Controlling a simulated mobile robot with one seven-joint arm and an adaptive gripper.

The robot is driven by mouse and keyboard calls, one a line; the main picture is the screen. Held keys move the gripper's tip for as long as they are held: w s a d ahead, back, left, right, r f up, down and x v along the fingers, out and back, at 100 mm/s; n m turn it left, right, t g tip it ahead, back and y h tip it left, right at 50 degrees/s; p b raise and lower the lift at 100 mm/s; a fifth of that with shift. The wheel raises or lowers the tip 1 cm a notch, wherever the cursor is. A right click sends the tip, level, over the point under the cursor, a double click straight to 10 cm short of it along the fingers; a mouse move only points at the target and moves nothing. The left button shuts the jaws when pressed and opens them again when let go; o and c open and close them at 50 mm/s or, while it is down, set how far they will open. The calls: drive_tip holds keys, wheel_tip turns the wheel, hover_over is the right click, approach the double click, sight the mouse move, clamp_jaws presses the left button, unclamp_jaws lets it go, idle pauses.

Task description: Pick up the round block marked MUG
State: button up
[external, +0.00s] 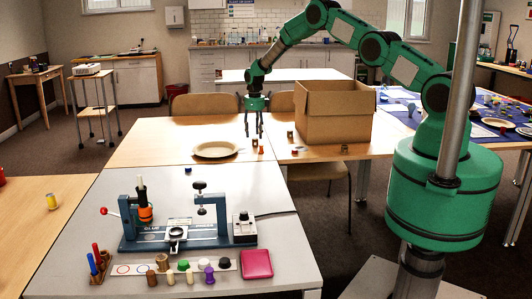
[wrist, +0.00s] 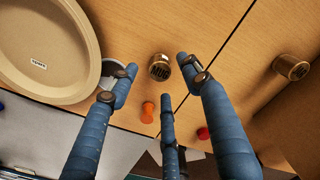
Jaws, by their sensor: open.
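The round block marked MUG (wrist: 159,67) is a small brown, wood-coloured cylinder with dark lettering on its top. In the wrist view it stands on the wooden table between and just beyond my fingertips. My gripper (wrist: 160,80) has blue fingers, spread open and empty; I cannot tell whether any finger touches the block. In the external view my gripper (external: 253,132) hangs pointing down over the far table, and the block (external: 255,142) shows small beneath it. Another brown round block (wrist: 290,67) stands to the right in the wrist view, its marking unreadable.
A tan plate (wrist: 84,45) lies left of the block. An orange peg-like piece (wrist: 147,112) and a red piece (wrist: 204,132) lie nearby. A tall open cardboard box (external: 334,112) stands right of my gripper. A seam crosses the table.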

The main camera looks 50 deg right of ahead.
sight(255, 139)
drive_tip(key=shift+f, duration=1.9)
drive_tip(key=c, duration=1)
